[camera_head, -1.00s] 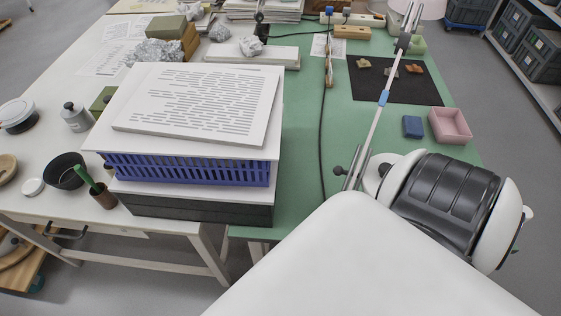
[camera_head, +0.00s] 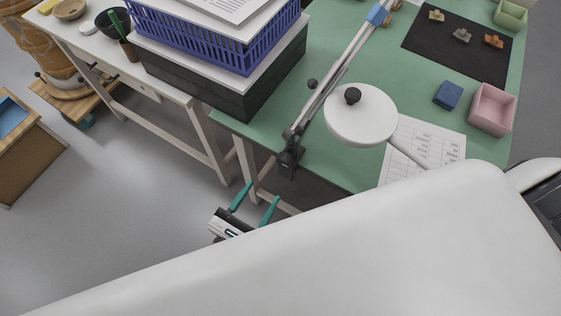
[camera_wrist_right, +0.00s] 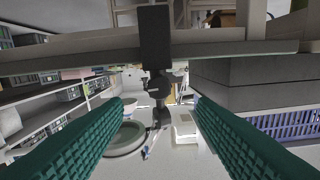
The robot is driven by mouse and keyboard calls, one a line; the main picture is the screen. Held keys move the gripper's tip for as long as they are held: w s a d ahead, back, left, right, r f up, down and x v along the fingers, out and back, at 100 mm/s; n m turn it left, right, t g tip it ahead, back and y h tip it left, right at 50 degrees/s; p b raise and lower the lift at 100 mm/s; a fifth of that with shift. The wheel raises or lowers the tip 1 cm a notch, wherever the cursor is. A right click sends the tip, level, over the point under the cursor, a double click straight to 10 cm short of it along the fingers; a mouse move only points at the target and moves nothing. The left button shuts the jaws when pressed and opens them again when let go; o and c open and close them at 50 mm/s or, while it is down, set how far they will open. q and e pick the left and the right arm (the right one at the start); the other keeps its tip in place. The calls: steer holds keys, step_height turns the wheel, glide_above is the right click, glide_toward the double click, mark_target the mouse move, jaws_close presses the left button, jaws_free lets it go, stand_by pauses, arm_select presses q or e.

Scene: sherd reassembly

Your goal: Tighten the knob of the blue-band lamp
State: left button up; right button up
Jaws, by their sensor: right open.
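The blue-band lamp has a slim metal arm (camera_head: 345,62) with a blue band (camera_head: 378,14) near the top of the head view. Its dark clamp (camera_head: 289,160) grips the green table's front edge. In the right wrist view, upside down, the dark clamp (camera_wrist_right: 155,40) and dark joint parts (camera_wrist_right: 157,86) lie between the spread fingers. My left gripper is out of view.
A blue crate (camera_head: 235,45) on a dark box (camera_head: 215,82) stands to the left. Floor (camera_head: 130,210) left of the gripper is clear.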

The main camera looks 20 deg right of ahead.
mark_target(282, 164)
steer(key=x, duration=0.8)
steer(key=shift+d, duration=0.15)
steer(key=shift+w+d, duration=0.35)
steer(key=shift+d, duration=0.2)
steer(key=shift+c, duration=0.3)
